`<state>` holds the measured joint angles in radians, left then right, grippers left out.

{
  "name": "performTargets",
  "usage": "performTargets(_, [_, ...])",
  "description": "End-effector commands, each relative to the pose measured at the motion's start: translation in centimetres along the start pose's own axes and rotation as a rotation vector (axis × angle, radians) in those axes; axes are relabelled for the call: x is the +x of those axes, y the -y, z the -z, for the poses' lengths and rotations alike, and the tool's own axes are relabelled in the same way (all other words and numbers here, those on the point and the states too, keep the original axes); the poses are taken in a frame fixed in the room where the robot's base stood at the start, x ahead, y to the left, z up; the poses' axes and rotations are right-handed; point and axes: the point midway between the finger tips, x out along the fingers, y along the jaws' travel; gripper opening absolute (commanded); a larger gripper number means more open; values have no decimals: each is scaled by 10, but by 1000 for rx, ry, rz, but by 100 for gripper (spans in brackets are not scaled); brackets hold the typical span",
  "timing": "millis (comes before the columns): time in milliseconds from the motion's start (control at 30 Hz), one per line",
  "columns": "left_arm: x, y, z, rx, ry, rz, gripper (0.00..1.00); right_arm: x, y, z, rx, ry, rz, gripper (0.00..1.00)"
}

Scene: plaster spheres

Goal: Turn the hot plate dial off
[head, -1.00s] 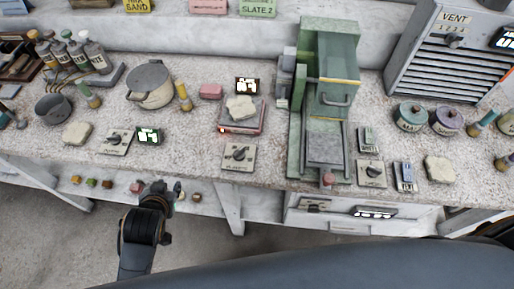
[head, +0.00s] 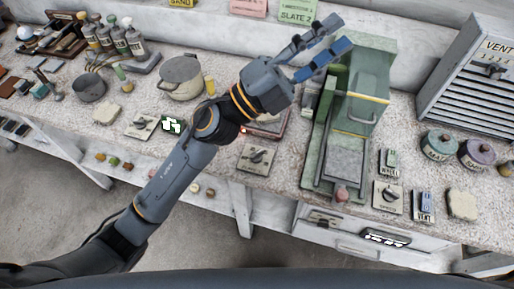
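A black dial on a pale square plate (head: 257,157) sits on the bench just in front of a low reddish device (head: 268,130) with a small lit red lamp. This looks like the hot plate and its dial; the dial's label is too small to read. My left arm covers most of the device and whatever is on it. My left gripper (head: 341,33) is above the back of the bench, up and right of the dial, with its blue-grey fingers apart and nothing between them. My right gripper is out of view.
Another dial plate (head: 141,124) with a lit green display (head: 171,125) lies left of my arm. A green press (head: 352,110) stands close right of my gripper and dial. A third dial plate (head: 388,196), switches and lidded jars (head: 438,143) are further right. A pot (head: 181,78) stands left.

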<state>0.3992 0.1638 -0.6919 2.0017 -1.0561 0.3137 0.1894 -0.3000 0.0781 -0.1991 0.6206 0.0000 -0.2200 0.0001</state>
Motion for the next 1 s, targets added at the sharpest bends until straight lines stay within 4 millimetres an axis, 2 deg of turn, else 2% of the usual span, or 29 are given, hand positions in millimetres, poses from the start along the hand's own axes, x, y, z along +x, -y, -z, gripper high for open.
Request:
performTargets(33, [12, -16, 27, 84, -161, -77, 33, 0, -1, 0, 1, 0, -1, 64])
performTargets(100, [15, -46, 60, 192, -376, -204, 33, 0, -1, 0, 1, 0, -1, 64])
performTargets(167, [7, -75, 79, 280, -550, -334, 33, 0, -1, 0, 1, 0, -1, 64])
performTargets(200, [-3, -96, 86, 338, -661, -430, 33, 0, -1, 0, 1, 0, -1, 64])
performTargets(267, [-25, -125, 87, 419, -813, -592, 33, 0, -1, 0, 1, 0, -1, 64])
performTargets(300, [-42, -142, 82, 472, -907, -710, 33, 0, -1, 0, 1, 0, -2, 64])
performTargets(367, [-71, -162, 64, 543, -1028, -901, 33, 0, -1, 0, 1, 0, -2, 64])
performTargets(400, [-91, -170, 48, 584, -1095, -1033, 33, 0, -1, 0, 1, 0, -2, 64])
performTargets(467, [-119, -174, 20, 635, -1172, -1227, 33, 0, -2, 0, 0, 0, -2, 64])
performTargets(533, [-146, -169, -13, 674, -1226, -1435, 33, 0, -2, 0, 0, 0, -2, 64])
performTargets(600, [-166, -158, -40, 699, -1253, -1608, 33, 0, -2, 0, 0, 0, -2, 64])
performTargets(700, [-182, -142, -65, 713, -1263, -1776, 33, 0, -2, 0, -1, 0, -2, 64])
performTargets(833, [-192, -134, -77, 714, -1263, -1861, 33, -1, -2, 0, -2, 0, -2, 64])
performTargets(1000, [-204, -149, -77, 709, -1266, -1865, 33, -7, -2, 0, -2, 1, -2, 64])
